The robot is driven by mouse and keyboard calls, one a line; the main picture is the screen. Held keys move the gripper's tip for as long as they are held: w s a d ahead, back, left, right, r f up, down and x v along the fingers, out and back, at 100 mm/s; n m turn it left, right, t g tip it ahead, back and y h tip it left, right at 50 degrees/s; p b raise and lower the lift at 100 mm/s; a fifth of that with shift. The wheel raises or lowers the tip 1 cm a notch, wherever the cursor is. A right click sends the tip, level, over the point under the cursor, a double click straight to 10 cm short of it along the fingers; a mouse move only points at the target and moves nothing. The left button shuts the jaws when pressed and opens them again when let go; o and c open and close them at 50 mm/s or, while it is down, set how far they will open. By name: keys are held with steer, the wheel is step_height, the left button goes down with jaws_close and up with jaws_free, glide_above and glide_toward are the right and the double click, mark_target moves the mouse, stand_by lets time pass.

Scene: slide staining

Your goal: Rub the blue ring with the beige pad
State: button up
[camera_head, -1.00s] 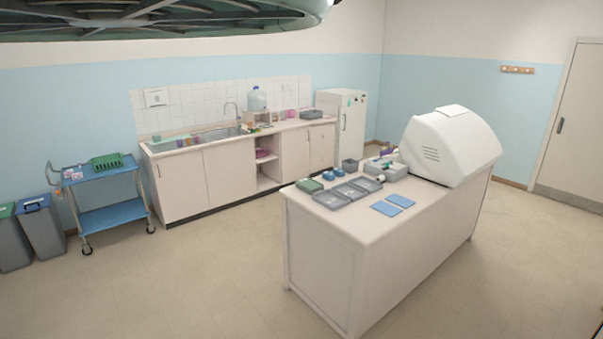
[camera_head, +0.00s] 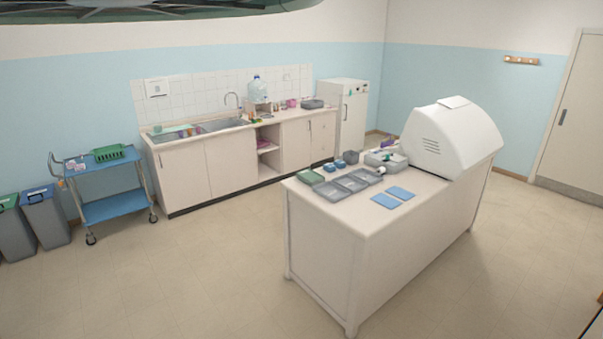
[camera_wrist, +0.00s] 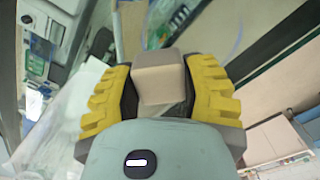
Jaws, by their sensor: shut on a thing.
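My gripper (camera_wrist: 163,90) shows in the wrist view, with yellow ribbed fingers on both sides of a beige pad (camera_wrist: 160,78). It is shut on the pad, which sticks out beyond the fingers as a small block. A faint blue curved line (camera_wrist: 238,38) shows on a pale surface beyond the fingers at the upper right. It may be part of the blue ring, but I cannot tell for sure. The pad appears apart from this line. I cannot make out the ring or my gripper in the head view.
A sink counter (camera_head: 230,160) lines the back wall. A blue trolley (camera_head: 110,205) and bins (camera_head: 43,215) stand left. The floor between is clear.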

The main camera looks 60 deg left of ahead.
steer(key=shift+s+d+f+b, duration=0.15)
steer(key=shift+s+b, duration=0.8)
steer(key=shift+b, duration=1)
steer(key=shift+s+d+f+b, duration=0.15)
steer(key=shift+s+b, duration=0.75)
steer(key=shift+b, duration=1.05)
steer(key=shift+s+a+r+b, duration=0.1)
steer(key=shift+s+r+b, duration=0.1)
steer(key=shift+b, duration=0.15)
steer(key=shift+s+r, duration=0.15)
steer(key=shift+s, duration=0.35)
steer(key=shift+s+p, duration=0.5)
steer(key=shift+s, duration=0.95)
steer(key=shift+f, duration=0.2)
steer(key=shift+w+r, duration=0.2)
steer(key=shift+w, duration=0.25)
steer(key=shift+w+a+r+p, duration=0.1)
steer(key=shift+w+p, duration=1)
steer(key=shift+p, duration=0.15)
steer(key=shift+w+f+p, duration=0.25)
steer(key=shift+w+p, duration=0.25)
steer(key=shift+w+a+r+p, duration=0.1)
steer(key=shift+w+r+p, duration=0.15)
steer(key=shift+w+p, duration=0.45)
steer(key=w+p, duration=0.2)
steer(key=p, duration=0.2)
steer(key=shift+a+r, duration=0.1)
steer(key=shift+w+f+p, duration=0.2)
steer(key=shift+w+p, duration=0.05)
steer(key=shift+p, duration=0.1)
